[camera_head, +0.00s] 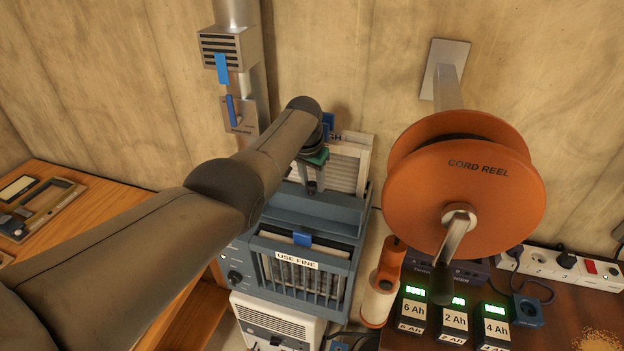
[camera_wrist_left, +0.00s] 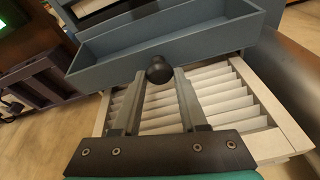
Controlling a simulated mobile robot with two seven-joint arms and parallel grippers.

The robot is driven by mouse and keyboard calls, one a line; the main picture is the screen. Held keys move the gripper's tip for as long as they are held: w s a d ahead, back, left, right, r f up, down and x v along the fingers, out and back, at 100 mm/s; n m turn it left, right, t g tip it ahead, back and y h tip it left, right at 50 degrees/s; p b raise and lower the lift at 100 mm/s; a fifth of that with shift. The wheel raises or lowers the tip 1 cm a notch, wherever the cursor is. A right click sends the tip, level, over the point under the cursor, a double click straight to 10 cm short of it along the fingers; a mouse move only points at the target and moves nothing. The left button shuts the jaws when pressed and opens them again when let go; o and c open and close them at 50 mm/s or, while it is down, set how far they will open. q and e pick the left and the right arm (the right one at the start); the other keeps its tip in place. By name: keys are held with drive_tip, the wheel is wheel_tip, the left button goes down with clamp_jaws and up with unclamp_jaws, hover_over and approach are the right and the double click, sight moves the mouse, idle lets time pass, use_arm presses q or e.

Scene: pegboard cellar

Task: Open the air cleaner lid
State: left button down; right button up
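The air cleaner (camera_head: 234,250) is a blue-grey box below the middle of the head view. Its front rack carries a "USE FINE" label (camera_head: 297,260). My left gripper (camera_head: 312,185) reaches over its top. In the left wrist view the fingers (camera_wrist_left: 160,85) stand on both sides of a round black knob (camera_wrist_left: 158,69), and their tips appear to touch it. The knob sits at the edge of a blue-grey, shallow, rimmed part (camera_wrist_left: 215,40), apparently the lid. A white pleated panel (camera_wrist_left: 220,95) lies beyond the fingers. My right gripper is out of view.
An orange cord reel (camera_head: 430,190) with a crank juts from the wall right of the cleaner. Labelled battery packs (camera_head: 455,320) and a power strip (camera_head: 540,262) crowd the right bench. A wooden bench (camera_head: 80,240) stands left, and a metal duct (camera_head: 236,90) runs behind.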

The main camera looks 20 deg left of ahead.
use_arm(q)
drive_tip(key=shift+w+r, duration=0.1)
drive_tip(key=shift+w, duration=0.45)
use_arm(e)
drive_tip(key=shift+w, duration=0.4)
use_arm(q)
drive_tip(key=shift+w, duration=0.1)
drive_tip(key=c, duration=0.8)
unclamp_jaws()
drive_tip(key=o, duration=0.4)
drive_tip(key=shift+c, duration=0.2)
